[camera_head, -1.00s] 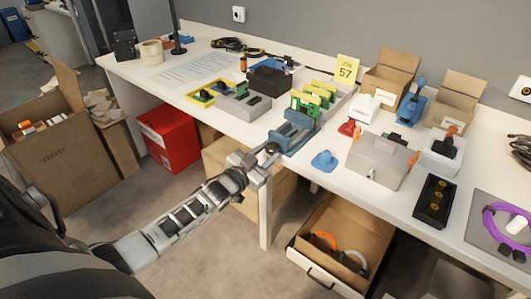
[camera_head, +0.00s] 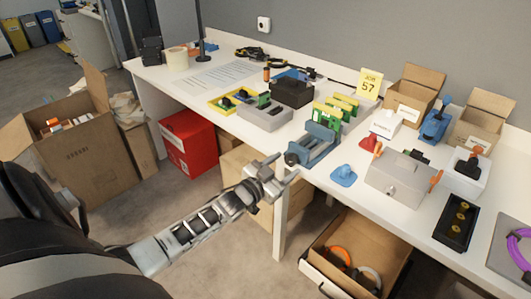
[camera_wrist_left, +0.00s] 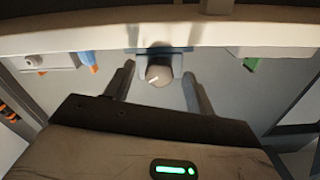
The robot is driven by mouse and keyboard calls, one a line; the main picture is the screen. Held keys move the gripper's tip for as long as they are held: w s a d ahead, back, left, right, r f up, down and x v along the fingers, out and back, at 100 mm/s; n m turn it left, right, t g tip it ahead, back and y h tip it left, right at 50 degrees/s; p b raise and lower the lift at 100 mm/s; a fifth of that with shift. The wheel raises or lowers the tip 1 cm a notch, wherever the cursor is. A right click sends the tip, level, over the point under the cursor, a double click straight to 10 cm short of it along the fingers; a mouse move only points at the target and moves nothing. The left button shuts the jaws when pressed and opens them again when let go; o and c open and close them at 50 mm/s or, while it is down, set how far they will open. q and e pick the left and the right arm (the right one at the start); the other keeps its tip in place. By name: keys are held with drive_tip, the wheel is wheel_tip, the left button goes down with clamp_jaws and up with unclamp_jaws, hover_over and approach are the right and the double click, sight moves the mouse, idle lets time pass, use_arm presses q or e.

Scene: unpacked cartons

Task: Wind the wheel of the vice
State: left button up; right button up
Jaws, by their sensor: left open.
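The blue-grey vice (camera_head: 318,146) stands at the front edge of the white workbench. Its round dark wheel (camera_head: 291,158) sticks out toward me past the edge. In the left wrist view the wheel (camera_wrist_left: 158,76) is grey with a white mark on its face. My left gripper (camera_head: 284,168) is open just in front of and below the wheel. In the left wrist view its fingers (camera_wrist_left: 158,82) spread to either side of the wheel, with gaps visible on both sides. I cannot tell the exact depth between fingertips and wheel. My right gripper is not in view.
A blue part (camera_head: 343,176) lies right of the vice, near a grey box (camera_head: 400,178). Green boards (camera_head: 327,117) stand behind it. A red box (camera_head: 188,143) and an open carton (camera_head: 82,160) stand left.

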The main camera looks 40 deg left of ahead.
use_arm(q)
drive_tip(key=s+a, duration=0.1)
drive_tip(key=s, duration=1.4)
drive_tip(key=shift+a+p, duration=0.15)
drive_tip(key=shift+p, duration=0.25)
drive_tip(key=s+d+f+g+h, duration=0.1)
drive_tip(key=s+d+f+g, duration=0.1)
drive_tip(key=d, duration=0.9)
drive_tip(key=s+d+f+n+g, duration=0.1)
drive_tip(key=s+d+g, duration=0.4)
drive_tip(key=d, duration=0.6)
drive_tip(key=shift+s+d+f+n+h, duration=0.15)
drive_tip(key=shift+s+f+n+h, duration=0.25)
drive_tip(key=shift+s, duration=0.75)
